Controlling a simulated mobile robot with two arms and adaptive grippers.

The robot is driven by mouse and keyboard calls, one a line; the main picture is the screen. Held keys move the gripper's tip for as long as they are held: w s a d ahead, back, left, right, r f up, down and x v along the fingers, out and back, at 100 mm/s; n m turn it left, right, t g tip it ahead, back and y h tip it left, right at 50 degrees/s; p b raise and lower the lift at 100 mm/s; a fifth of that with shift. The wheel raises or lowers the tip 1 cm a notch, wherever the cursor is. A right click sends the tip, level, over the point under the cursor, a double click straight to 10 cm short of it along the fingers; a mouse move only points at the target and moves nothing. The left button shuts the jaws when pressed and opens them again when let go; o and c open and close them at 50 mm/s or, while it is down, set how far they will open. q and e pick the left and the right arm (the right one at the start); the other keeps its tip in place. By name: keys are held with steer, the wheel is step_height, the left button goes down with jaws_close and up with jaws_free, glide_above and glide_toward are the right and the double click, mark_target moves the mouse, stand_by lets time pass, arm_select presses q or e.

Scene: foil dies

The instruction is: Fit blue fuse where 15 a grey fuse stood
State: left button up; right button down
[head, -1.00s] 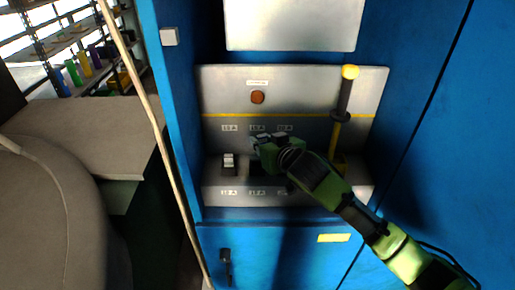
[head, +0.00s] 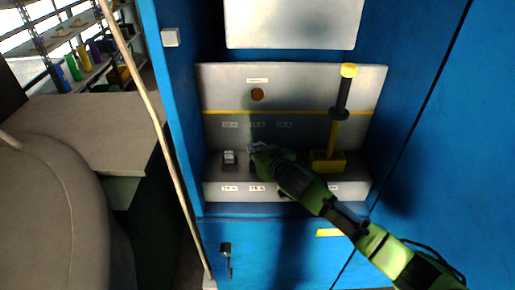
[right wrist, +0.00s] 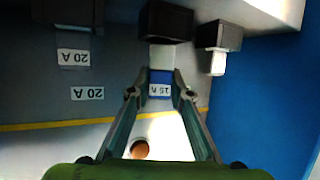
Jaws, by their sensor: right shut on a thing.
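My right gripper (head: 256,148) is in front of the middle of the cabinet's grey panel (head: 315,90). In the right wrist view its fingers (right wrist: 160,93) are closed around the sides of a blue fuse (right wrist: 160,76) with a "15 A" label. A pale part (right wrist: 161,57) shows between the blue fuse and a black holder (right wrist: 166,20); I cannot tell whether the fuse is fully seated. A pale fuse (right wrist: 218,62) stands in the neighbouring black holder, also seen left of my gripper in the head view (head: 229,156). My left gripper is not in view.
A yellow-based lever (head: 328,162) with a black grip and yellow knob stands to the right of my gripper. A round red-brown lamp (head: 257,94) sits above. "20 A" labels (right wrist: 73,57) mark the panel. Blue cabinet walls (head: 420,110) enclose the panel.

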steer(key=shift+f, duration=0.2)
steer(key=c, duration=1.8)
jaws_free()
steer(key=shift+c, duration=0.2)
steer(key=shift+r, duration=0.5)
steer(key=shift+s+d, duration=0.15)
steer(key=shift+s, duration=0.25)
steer(key=b+v, duration=0.1)
steer(key=v, duration=1)
steer(key=shift+b, duration=0.35)
